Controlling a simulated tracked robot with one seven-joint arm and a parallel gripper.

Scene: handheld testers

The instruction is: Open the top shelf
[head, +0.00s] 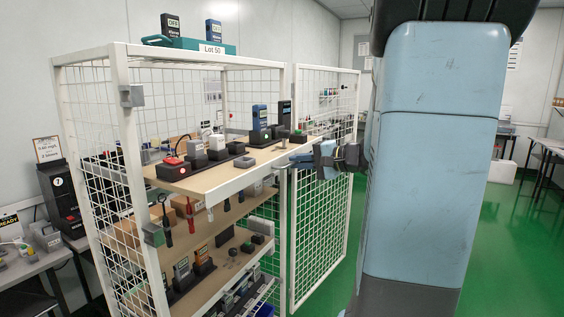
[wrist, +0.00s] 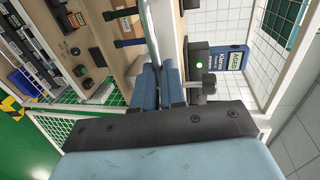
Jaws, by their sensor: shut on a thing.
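The top shelf (head: 240,178) is a pale wooden board with a white front edge, carrying several handheld testers and small blocks. In the head view it juts out past the front posts of the white mesh cage (head: 120,130). My gripper (head: 309,161) is at the right end of the shelf's front edge. In the wrist view its blue fingers (wrist: 160,80) sit on either side of a pale bar (wrist: 155,35) along that edge and are shut on it. The exact contact is partly hidden by the fingers.
The mesh door (head: 328,200) stands open to the right of the shelf. Lower shelves (head: 235,235) hold more testers and tools. A blue tester (wrist: 233,57) on a dark block with a green light is close to my fingers. Green floor (head: 510,240) is clear at right.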

